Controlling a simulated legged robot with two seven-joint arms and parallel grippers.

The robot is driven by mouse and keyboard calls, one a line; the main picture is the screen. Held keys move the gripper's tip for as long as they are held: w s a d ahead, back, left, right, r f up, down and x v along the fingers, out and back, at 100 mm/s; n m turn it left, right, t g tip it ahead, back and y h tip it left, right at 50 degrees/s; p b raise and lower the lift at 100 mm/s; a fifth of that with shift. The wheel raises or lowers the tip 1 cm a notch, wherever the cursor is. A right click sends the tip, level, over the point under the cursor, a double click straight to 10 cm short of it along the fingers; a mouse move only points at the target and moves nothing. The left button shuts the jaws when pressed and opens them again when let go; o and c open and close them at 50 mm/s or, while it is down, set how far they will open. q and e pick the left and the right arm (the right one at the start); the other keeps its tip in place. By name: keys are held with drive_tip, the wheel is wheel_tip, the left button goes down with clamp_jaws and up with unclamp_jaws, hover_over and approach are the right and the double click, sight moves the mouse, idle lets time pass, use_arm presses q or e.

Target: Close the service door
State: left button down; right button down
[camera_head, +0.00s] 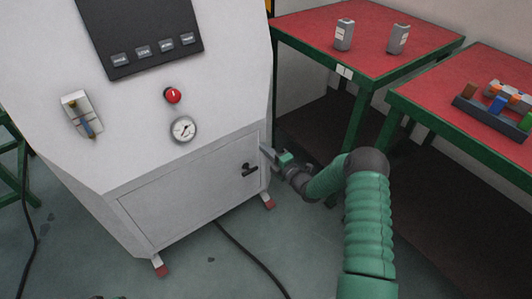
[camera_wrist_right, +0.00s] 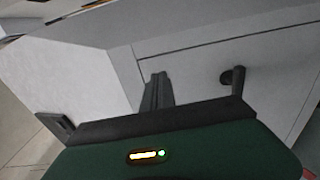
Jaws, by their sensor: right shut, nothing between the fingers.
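The service door (camera_head: 185,195) is a pale grey panel low on the front of the white generator cabinet, with a black handle (camera_head: 250,169) near its right edge. The door looks flush with its frame in the head view; a small gap cannot be ruled out. The door (camera_wrist_right: 205,66) and its handle (camera_wrist_right: 233,77) also show in the right wrist view. My right gripper (camera_head: 266,151) is shut and empty, with its tips close to the cabinet's right edge, above and right of the handle. Whether it touches cannot be told.
Red-topped tables (camera_head: 375,45) with green legs stand to the right, holding two grey canisters and a rack (camera_head: 492,117) of coloured items. A black cable (camera_head: 250,255) lies on the floor before the cabinet. A gauge (camera_head: 183,129) and red knob (camera_head: 172,95) sit above the door.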

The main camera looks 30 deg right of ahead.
drive_tip(key=s+d+p, duration=0.1)
drive_tip(key=s+p, duration=0.2)
drive_tip(key=s, duration=0.6)
drive_tip(key=shift+s+f, duration=0.15)
drive_tip(key=shift+s, duration=0.2)
